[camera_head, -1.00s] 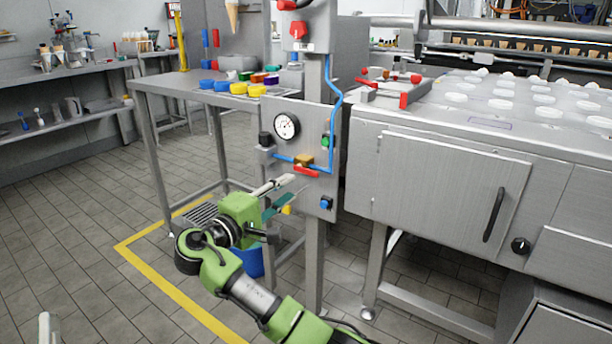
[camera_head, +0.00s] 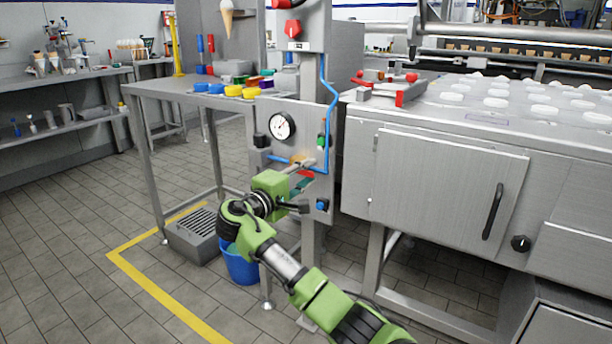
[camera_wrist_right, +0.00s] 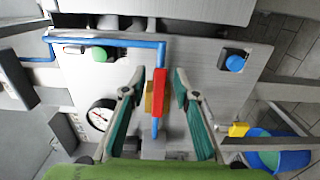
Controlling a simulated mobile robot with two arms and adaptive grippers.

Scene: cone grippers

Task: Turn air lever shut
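In the right wrist view the red lever (camera_wrist_right: 159,92) lies along the blue pipe, in front of the brass valve body (camera_wrist_right: 149,98). My right gripper (camera_head: 302,168) is at the panel. In the wrist view it (camera_wrist_right: 157,84) is open, one green-padded finger on each side of the lever, with visible gaps. Whether the fingertips reach the lever's depth is hard to tell. My left gripper is out of view.
The panel also carries a pressure gauge (camera_head: 281,126), a green button (camera_head: 321,142) and a blue knob (camera_head: 322,205). A steel cabinet (camera_head: 440,190) stands close on the right. A blue bucket (camera_head: 240,268) stands on the floor below.

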